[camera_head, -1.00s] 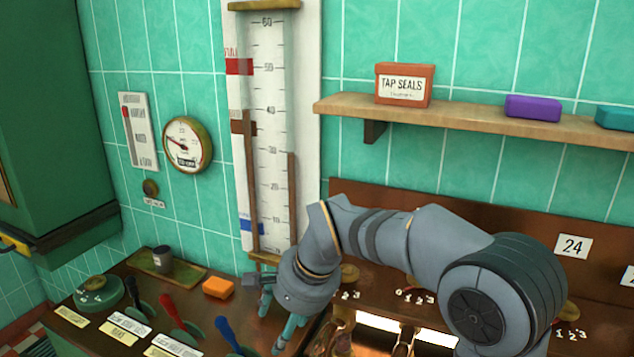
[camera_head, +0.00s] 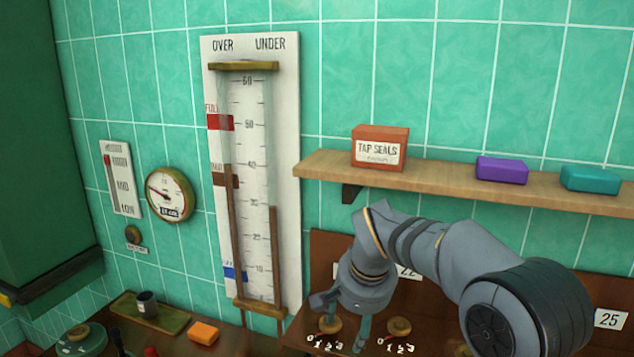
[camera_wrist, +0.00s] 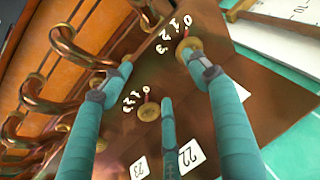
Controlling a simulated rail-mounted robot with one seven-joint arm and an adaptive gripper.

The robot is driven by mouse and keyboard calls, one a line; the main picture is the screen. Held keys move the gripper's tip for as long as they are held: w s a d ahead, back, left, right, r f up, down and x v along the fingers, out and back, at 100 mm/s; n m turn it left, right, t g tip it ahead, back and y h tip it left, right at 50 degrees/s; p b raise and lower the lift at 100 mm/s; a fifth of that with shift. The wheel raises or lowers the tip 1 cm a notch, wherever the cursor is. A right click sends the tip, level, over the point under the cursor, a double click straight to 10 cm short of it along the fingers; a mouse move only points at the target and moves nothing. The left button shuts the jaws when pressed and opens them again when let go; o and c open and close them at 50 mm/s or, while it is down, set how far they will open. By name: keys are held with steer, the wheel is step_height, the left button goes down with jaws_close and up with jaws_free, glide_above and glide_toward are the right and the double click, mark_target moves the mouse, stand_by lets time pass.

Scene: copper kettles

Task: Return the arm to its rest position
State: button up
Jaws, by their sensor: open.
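My gripper (camera_head: 345,335) hangs at the end of my grey arm, pointing down in front of the brown panel with numbered dials. In the wrist view its teal fingers (camera_wrist: 165,95) are spread apart, with nothing between them. Behind them show a brass dial (camera_wrist: 148,111) and a second one (camera_wrist: 188,47), each beside painted numbers. I cannot tell how far the fingertips are from the panel.
A wooden shelf (camera_head: 460,185) holds an orange TAP SEALS box (camera_head: 380,148), a purple block (camera_head: 502,169) and a teal block (camera_head: 590,178). A tall gauge (camera_head: 250,190) stands left of my arm. Copper pipes (camera_wrist: 75,50) run close to my fingers. An orange block (camera_head: 203,333) lies at lower left.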

steer(key=shift+w+d+r, duration=0.1)
steer(key=shift+d+r, duration=0.15)
steer(key=shift+d, duration=0.35)
